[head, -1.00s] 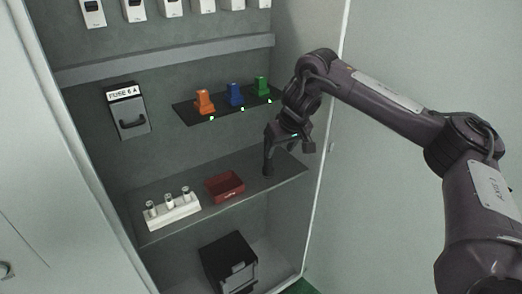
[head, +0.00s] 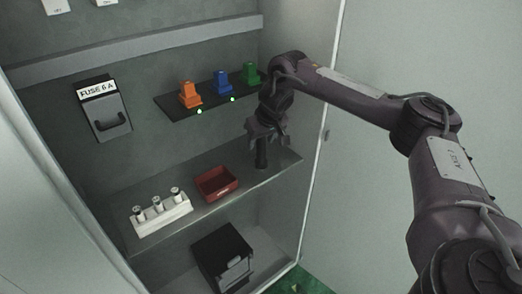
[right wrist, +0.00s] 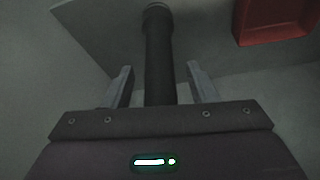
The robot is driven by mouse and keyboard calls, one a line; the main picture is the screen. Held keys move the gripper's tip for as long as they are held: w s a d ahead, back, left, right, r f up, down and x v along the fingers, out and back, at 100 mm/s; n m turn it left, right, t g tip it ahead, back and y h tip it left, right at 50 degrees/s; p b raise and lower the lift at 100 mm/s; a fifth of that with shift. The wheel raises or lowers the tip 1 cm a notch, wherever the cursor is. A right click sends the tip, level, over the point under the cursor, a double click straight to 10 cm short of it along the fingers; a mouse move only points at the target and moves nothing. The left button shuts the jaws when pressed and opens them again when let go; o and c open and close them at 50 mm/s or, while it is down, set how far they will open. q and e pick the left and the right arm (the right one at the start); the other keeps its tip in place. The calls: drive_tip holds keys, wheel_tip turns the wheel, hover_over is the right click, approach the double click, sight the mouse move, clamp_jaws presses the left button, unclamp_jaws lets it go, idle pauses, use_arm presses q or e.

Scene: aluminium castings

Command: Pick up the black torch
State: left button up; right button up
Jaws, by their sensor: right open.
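The black torch (head: 261,152) stands upright at the right end of the middle shelf (head: 274,172). In the right wrist view the torch (right wrist: 158,58) is a dark cylinder running up between the two fingers. My right gripper (head: 266,137) is above the torch in the head view. In the right wrist view the right gripper (right wrist: 160,82) is open, with a finger on each side of the torch and a visible gap at each side. My left gripper is in neither view.
A red bin (head: 217,184) sits left of the torch, and a white holder with small cylinders (head: 163,216) is further left. Orange (head: 190,95), blue (head: 222,82) and green (head: 252,73) items stand on the small upper shelf (head: 175,106). A black box (head: 222,256) is below.

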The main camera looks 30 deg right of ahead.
drive_tip(key=shift+c, duration=0.2)
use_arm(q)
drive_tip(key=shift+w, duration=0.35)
use_arm(e)
clamp_jaws()
